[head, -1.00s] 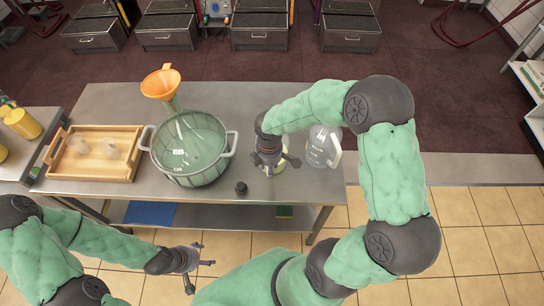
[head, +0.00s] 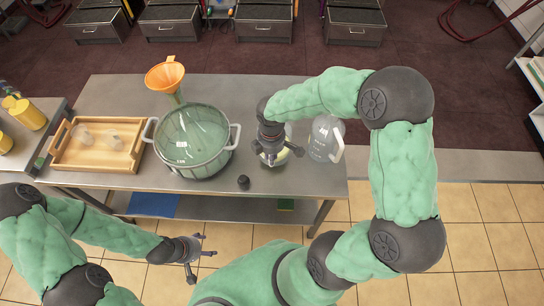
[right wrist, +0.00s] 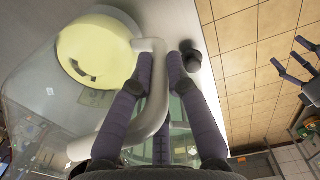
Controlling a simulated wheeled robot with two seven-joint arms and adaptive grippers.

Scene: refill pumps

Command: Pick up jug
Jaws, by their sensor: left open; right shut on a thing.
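A clear jug with pale yellow contents (head: 272,158) is on the steel table, mostly hidden under my right gripper (head: 277,152). In the right wrist view its yellow contents (right wrist: 98,48) show through the clear wall, and its pale handle (right wrist: 150,100) lies between the fingers. My right gripper (right wrist: 166,70) is shut on that handle. I cannot tell whether the jug is clear of the table. A second clear jug (head: 322,140) with white marks stands just to the right. My left gripper (head: 200,257) is open and empty, in front of the table.
A large green-tinted pot (head: 190,142) with two handles stands left of the held jug. An orange funnel (head: 165,75) is behind it. A wooden tray (head: 68,155) with clear items is at left. A small black cap (head: 243,182) lies near the front edge.

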